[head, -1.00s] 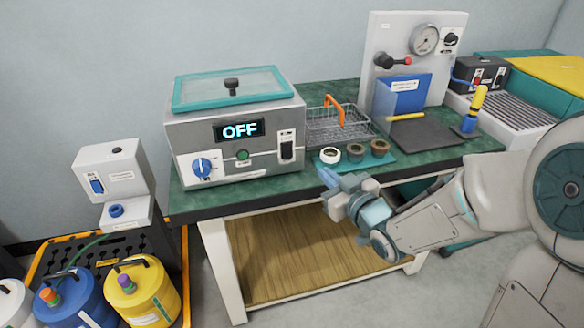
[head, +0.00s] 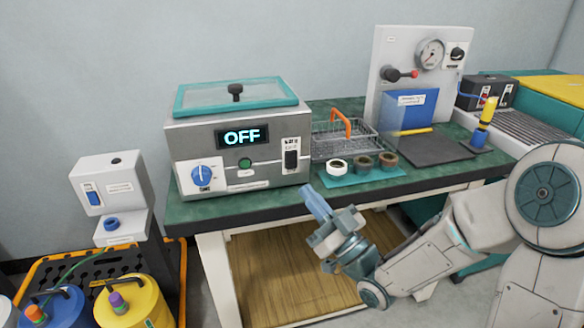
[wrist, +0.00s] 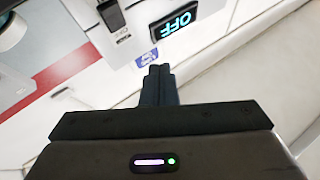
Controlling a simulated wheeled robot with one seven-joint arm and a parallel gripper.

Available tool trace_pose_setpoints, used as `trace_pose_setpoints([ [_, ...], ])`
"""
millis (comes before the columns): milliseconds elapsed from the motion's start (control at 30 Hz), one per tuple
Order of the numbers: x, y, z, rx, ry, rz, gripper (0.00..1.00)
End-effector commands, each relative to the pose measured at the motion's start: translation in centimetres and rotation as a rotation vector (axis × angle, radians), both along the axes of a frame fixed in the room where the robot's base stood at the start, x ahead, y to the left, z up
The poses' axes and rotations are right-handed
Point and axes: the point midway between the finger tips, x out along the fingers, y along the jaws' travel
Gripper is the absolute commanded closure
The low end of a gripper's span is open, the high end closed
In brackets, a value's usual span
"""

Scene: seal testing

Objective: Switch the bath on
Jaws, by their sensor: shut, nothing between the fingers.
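The bath (head: 240,165) is a grey box with a teal-rimmed lid at the left of the bench. Its display (head: 242,136) reads OFF. My gripper (head: 312,195) is shut and empty, in front of the bath's lower right corner and below the switch, apart from the bath. In the wrist view my shut fingers (wrist: 158,75) point toward the bath front, where the display (wrist: 175,24) and a dark switch (wrist: 111,15) show.
A teal mat (head: 362,177) with three rings lies right of the bath, before a wire basket (head: 330,146) with an orange handle. A gauge panel (head: 408,50) stands behind a dark plate (head: 435,150). The bench's front edge (head: 235,210) is close to my gripper.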

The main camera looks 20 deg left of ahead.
Motion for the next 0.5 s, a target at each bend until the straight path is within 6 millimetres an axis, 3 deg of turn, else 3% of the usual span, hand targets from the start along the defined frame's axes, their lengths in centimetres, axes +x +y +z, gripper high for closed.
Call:
trace_pose_setpoints([
  [500,5.5,3.4,-1.0,0.000,-0.001,-0.001,1.00],
])
